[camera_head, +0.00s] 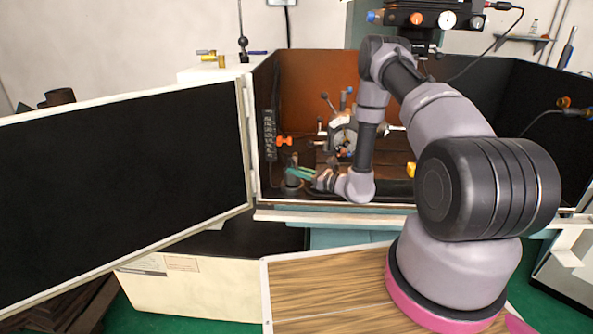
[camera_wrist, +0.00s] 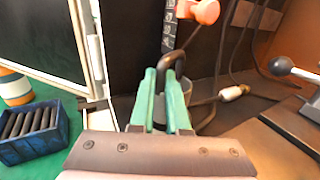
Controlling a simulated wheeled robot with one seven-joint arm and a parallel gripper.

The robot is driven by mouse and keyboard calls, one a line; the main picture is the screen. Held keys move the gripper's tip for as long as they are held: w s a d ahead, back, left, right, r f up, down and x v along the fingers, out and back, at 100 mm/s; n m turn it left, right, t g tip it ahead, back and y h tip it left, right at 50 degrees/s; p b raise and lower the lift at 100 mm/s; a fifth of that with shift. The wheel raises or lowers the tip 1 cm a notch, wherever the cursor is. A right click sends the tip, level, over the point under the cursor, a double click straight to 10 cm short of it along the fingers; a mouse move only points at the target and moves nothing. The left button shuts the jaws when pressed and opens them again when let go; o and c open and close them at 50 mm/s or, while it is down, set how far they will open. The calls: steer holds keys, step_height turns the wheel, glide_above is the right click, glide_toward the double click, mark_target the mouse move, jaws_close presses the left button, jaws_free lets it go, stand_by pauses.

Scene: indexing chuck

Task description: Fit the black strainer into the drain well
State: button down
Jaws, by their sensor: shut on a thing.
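My gripper (camera_wrist: 164,80), with two green fingers, is shut on the black strainer (camera_wrist: 173,62), whose dark curved loop shows at and just beyond the fingertips in the wrist view. The fingers hide most of the strainer's body. In the head view my gripper (camera_head: 294,172) reaches left, low inside the machine enclosure near its front left corner. A grey round piece, which looks like the drain well (camera_head: 291,187), stands just below the fingertips. I cannot tell whether the strainer touches it or sits in it.
The open black door (camera_head: 120,190) stands on the left. An orange-handled valve (camera_head: 284,141) is on the enclosure's left wall, close to my gripper. A blue bin of dark rods (camera_wrist: 33,132) is on the green floor outside.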

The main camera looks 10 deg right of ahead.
mark_target(296, 178)
steer(key=shift+f, duration=1.6)
steer(key=c, duration=0.8)
jaws_free()
steer(key=v, duration=1)
steer(key=shift+s+d, duration=0.25)
steer(key=shift+s, duration=0.1)
